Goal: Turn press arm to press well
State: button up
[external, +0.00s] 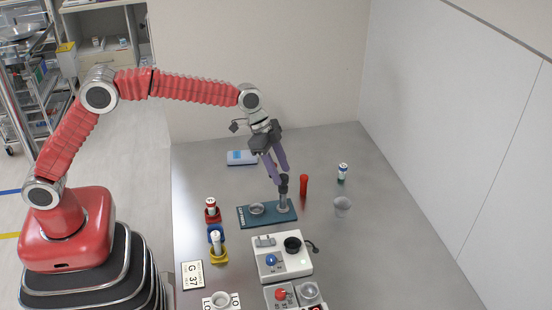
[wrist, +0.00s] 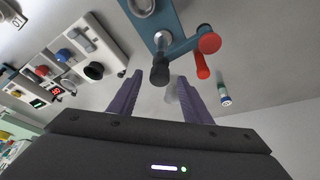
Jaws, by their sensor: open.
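The press has a teal base (external: 246,220) with a pale round well (external: 257,209) and an upright metal post (external: 283,200). In the wrist view, its teal press arm (wrist: 183,48) reaches from the post to the right and ends in a red disc (wrist: 209,42), turned away from the well (wrist: 143,6). A black knob (wrist: 160,72) shows near the post. My gripper (external: 282,177) is open above the press, tilted downward. In the wrist view, the knob shows between the fingertips of my gripper (wrist: 159,80); I cannot tell whether they touch it.
A red cylinder (external: 304,187) is right of the post. A small vial (external: 342,171) and a clear cup (external: 342,206) stand farther right. White control boxes (external: 272,270) are in front; capped vials in coloured holders (external: 218,250) are at left.

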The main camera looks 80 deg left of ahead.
jog(key=shift+x, duration=0.8)
grip_shut()
